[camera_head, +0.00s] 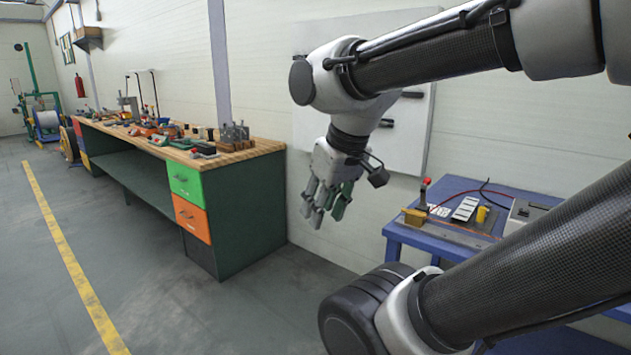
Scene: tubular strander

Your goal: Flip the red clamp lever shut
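The red clamp lever (426,182) stands up at the left end of the blue table at right, its red knob on top of a thin stem. It rises beside a small brass-coloured block (414,217). The lever looks raised, but the clamp's jaw is too small to make out. My gripper (325,212) hangs fingers-down in the middle of the view, left of the lever and apart from it. Its fingers are spread with a gap between them, and nothing shows in them.
The blue table (401,236) also bears a yellow cup-like piece (482,214), a white card (465,208), a grey box and cables. My arm hides its right part. A long wooden-topped workbench (262,148) with tools stands at left. The floor along the yellow line (70,255) is clear.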

